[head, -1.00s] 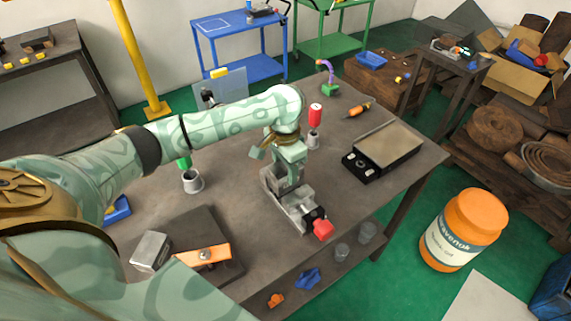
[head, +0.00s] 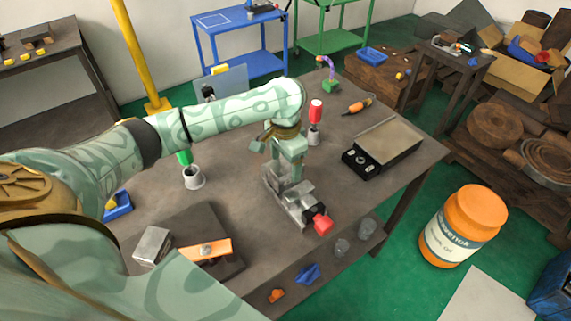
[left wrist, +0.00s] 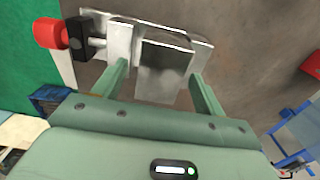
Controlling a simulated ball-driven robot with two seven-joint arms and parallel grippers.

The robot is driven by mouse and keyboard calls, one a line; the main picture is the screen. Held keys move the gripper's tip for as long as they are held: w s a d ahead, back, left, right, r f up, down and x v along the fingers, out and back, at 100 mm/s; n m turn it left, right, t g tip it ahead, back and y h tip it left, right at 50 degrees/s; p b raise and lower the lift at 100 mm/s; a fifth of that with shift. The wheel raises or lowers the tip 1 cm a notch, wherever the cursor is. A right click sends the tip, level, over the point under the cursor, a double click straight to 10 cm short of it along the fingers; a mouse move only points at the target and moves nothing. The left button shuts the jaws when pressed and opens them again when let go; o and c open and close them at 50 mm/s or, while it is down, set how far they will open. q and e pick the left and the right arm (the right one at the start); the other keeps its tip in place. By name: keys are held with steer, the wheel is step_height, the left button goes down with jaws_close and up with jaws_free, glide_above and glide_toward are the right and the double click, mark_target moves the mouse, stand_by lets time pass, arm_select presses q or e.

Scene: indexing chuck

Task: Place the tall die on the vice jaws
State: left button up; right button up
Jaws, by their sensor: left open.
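The vice (head: 303,210) with a red handle end (head: 322,225) stands mid-table. Its metal body (left wrist: 201,48) also shows at the top of the left wrist view. A grey metal block (left wrist: 163,68), apparently the tall die, sits between my left fingers, over the vice; I cannot tell exactly how it rests on the jaws. My left gripper (head: 288,178) is over the back part of the vice and partly hides it. In the left wrist view its fingers (left wrist: 160,85) are open, with gaps either side of the block. My right gripper is not in view.
Another silver block (head: 152,246) and an orange-strapped piece (head: 206,250) lie at front left. A grey cup (head: 193,177), a red-topped tool (head: 315,112) and a black-framed tray (head: 383,146) stand around the vice. Bare tabletop lies right of the vice.

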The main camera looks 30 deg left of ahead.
mark_target(285, 165)
arm_select(q)
step_height(285, 165, up, 11)
steer(key=p, duration=0.4)
steer(key=shift+r, duration=0.15)
